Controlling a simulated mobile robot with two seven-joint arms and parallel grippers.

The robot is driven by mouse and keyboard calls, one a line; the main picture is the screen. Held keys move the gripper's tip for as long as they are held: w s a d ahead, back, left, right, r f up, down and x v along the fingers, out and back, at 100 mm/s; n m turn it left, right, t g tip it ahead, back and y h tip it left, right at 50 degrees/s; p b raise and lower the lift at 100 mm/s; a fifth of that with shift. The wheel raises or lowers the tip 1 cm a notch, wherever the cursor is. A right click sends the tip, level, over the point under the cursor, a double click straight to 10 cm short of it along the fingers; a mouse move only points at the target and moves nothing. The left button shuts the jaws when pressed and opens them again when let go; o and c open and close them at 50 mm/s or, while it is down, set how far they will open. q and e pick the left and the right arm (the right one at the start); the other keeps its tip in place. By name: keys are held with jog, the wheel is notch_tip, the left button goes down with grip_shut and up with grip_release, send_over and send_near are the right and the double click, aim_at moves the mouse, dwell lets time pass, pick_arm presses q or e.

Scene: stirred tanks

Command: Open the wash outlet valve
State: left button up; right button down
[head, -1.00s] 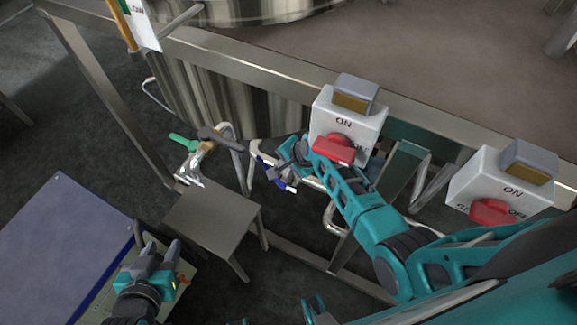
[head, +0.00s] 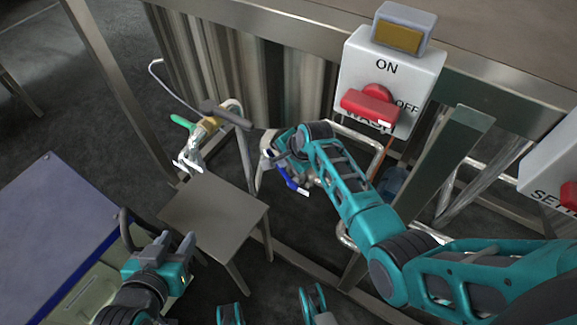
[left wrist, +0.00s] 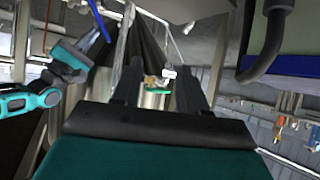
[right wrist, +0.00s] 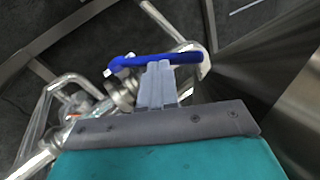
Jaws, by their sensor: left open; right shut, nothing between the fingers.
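A valve with a blue lever handle (head: 288,175) sits on the steel pipework below the box marked WASH (head: 392,75). My right gripper (head: 274,157) is shut and empty right by this handle. In the right wrist view the blue handle (right wrist: 165,60) lies crosswise at the tips of my closed fingers (right wrist: 157,72); I cannot tell whether they touch. A second valve with a green handle (head: 181,122) is further left, and shows between my left fingers in the left wrist view (left wrist: 158,91). My left gripper (head: 176,243) is open and empty, low at the left.
A small steel stool (head: 215,213) stands between my grippers. A blue-topped table (head: 45,225) is at the left. The WASH box has a red switch (head: 371,106). Steel frame legs and bent pipes crowd the right arm.

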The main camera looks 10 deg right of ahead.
jog(key=shift+w+a+f, duration=0.1)
jog(key=shift+w, duration=0.1)
dwell(0.4)
jog(key=shift+w+a, duration=0.2)
jog(key=shift+a, duration=0.05)
jog(key=shift+w+a+f, duration=0.55)
jog(key=shift+w+a, duration=0.2)
jog(key=shift+w, duration=0.05)
